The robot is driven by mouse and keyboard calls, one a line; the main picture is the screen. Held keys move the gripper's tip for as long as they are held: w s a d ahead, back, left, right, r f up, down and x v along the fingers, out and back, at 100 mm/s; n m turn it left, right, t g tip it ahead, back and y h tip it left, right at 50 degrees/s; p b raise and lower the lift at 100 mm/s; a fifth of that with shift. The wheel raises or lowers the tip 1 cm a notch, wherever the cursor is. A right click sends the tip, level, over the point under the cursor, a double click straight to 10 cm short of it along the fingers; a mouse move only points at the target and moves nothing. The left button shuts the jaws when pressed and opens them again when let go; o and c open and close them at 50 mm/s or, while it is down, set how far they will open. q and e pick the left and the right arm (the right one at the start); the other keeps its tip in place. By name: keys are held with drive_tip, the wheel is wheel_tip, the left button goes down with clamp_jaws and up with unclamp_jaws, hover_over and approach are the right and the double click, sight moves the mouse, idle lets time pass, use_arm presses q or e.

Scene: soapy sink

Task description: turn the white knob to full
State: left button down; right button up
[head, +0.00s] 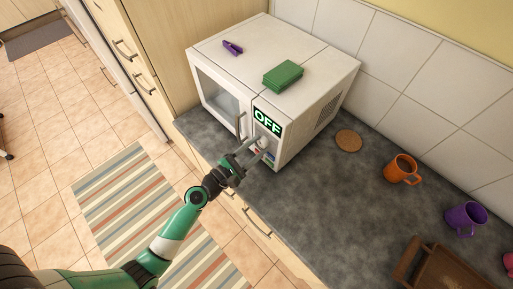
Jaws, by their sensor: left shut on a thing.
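A white microwave (315,60) stands on the dark counter against the tiled wall. Its front panel carries a display (267,121) that reads OFF in green. My left gripper (257,150) reaches the panel just below the display and is shut on the white knob (262,141). The fingers cover much of the knob, so its pointer cannot be made out. Small coloured marks show beneath the fingers on the panel. My right gripper is not in view.
A green block (283,75) and a purple clip (232,47) lie on top of the microwave. To the right on the counter are a round cork coaster (348,140), an orange mug (401,169), a purple mug (464,219) and a brown wooden tray (404,262). The microwave's door handle (241,124) is close left of my gripper.

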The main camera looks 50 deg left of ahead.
use_arm(q)
drive_tip(key=m+b, duration=0.2)
drive_tip(key=m, duration=0.4)
drive_tip(key=m+b, duration=0.1)
drive_tip(key=m, duration=0.3)
drive_tip(key=shift+f+b, duration=0.1)
drive_tip(key=shift+b, duration=0.2)
drive_tip(key=shift+m+b, duration=0.6)
drive_tip(key=shift+m, duration=0.9)
drive_tip(key=shift+c, duration=1.9)
unclamp_jaws()
